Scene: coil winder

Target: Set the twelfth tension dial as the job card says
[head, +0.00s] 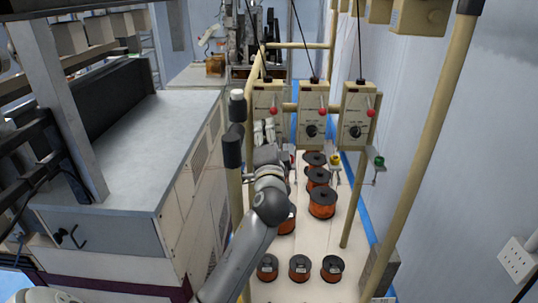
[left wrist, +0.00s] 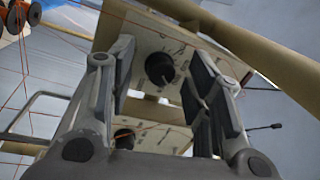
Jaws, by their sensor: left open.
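Three cream tension boxes hang in a row in the head view: a left one (head: 267,98), a middle one (head: 314,92) and a right one (head: 358,104). Black dials show on the middle box (head: 311,131) and right box (head: 355,131). My left gripper (head: 264,132) is raised at the left box and hides its dial. In the left wrist view my left gripper (left wrist: 160,76) is open, its fingers to either side of a black dial (left wrist: 160,68). A second dial (left wrist: 124,137) shows lower down. No readable job card or dial number shows.
Several copper wire spools (head: 322,203) stand on the pale board below the boxes. A cream post (head: 440,130) rises at the right, near the wall. A grey-topped machine (head: 150,150) fills the left. Thin wires cross the left wrist view.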

